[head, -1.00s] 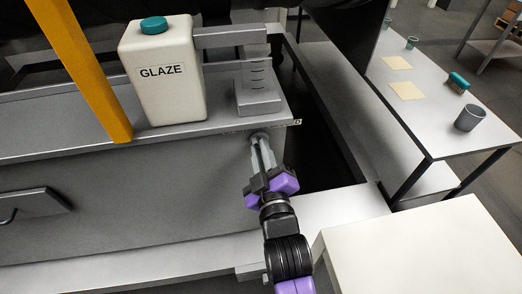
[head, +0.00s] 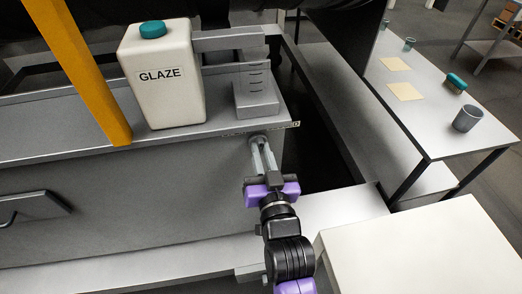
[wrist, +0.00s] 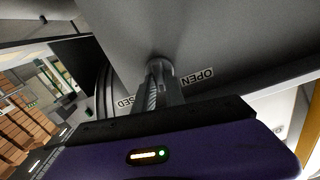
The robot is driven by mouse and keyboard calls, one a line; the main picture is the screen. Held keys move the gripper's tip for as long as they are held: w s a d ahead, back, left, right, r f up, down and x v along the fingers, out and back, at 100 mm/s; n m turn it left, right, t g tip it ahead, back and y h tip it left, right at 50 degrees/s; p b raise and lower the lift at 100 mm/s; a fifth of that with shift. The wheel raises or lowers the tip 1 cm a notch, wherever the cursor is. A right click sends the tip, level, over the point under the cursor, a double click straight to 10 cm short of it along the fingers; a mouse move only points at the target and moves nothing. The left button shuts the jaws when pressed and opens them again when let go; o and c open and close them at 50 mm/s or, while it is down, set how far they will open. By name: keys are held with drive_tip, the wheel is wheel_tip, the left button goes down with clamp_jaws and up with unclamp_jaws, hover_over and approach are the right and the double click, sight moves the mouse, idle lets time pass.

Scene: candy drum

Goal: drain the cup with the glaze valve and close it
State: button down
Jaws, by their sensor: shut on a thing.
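The white glaze jug (head: 162,85), with a teal cap and a GLAZE label, stands on the machine's ledge. A grey cup-like column with level marks (head: 254,72) stands right of it, under a grey bar; its contents cannot be made out. The glaze valve's round grey knob (head: 259,139) is on the front panel below. My gripper (head: 263,155) is shut on this knob. In the wrist view the fingers (wrist: 160,90) close at the knob (wrist: 159,66), between an OPEN label (wrist: 196,79) and a partly hidden label ending in SED (wrist: 133,102).
A yellow post (head: 82,65) rises left of the jug. A drawer-like handle (head: 35,203) is at lower left. A white table (head: 420,255) is near at lower right.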

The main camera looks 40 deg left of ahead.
drive_tip(key=m+p, duration=0.1)
drive_tip(key=m, duration=0.3)
drive_tip(key=shift+d+f+m+p, duration=0.1)
drive_tip(key=shift+m+p, duration=0.55)
drive_tip(key=shift+m, duration=0.95)
drive_tip(key=shift+w, duration=0.1)
drive_tip(key=c, duration=1.4)
unclamp_jaws()
drive_tip(key=b+v, duration=0.3)
drive_tip(key=v, duration=0.5)
